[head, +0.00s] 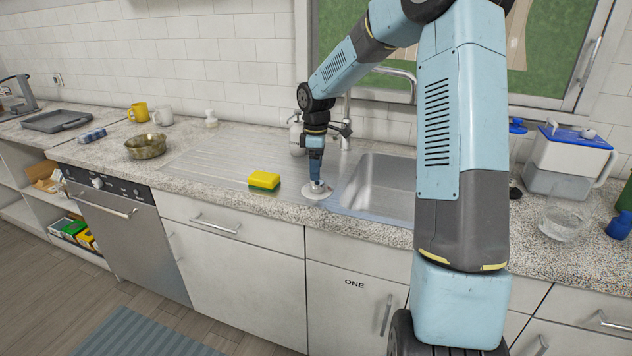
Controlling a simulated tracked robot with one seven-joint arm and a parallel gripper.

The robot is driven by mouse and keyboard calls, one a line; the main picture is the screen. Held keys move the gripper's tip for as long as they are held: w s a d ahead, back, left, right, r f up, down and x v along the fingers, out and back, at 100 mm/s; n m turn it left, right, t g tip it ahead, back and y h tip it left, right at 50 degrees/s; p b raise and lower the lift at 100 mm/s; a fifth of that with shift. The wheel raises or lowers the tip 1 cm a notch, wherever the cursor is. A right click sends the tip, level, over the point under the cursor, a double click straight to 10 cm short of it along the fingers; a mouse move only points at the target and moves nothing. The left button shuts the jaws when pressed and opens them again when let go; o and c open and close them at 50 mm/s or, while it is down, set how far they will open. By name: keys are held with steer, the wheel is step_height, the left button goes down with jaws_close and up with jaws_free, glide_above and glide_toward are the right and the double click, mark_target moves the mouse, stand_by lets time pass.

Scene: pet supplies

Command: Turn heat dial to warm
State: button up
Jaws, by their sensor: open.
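A round pale knob (97,183) sits on the dark control panel (122,190) of a steel appliance (135,240) under the counter at the left. It is the only dial I can make out, and its markings and setting are too small to read. My gripper (316,182) points down beside the sink's left edge, well to the right of the knob and above its height. It is open. A pale round piece (319,192) lies on the counter right under its tip; I cannot tell whether they touch.
A yellow and green sponge (264,180) lies on the drainboard (205,165), left of my gripper. A brass bowl (145,146) stands on the counter above the appliance. The sink (375,185) is to the right. A water jug (570,160) stands farther right.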

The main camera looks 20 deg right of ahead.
mark_target(317, 185)
steer(key=shift+f, duration=2.7)
steer(key=c, duration=1)
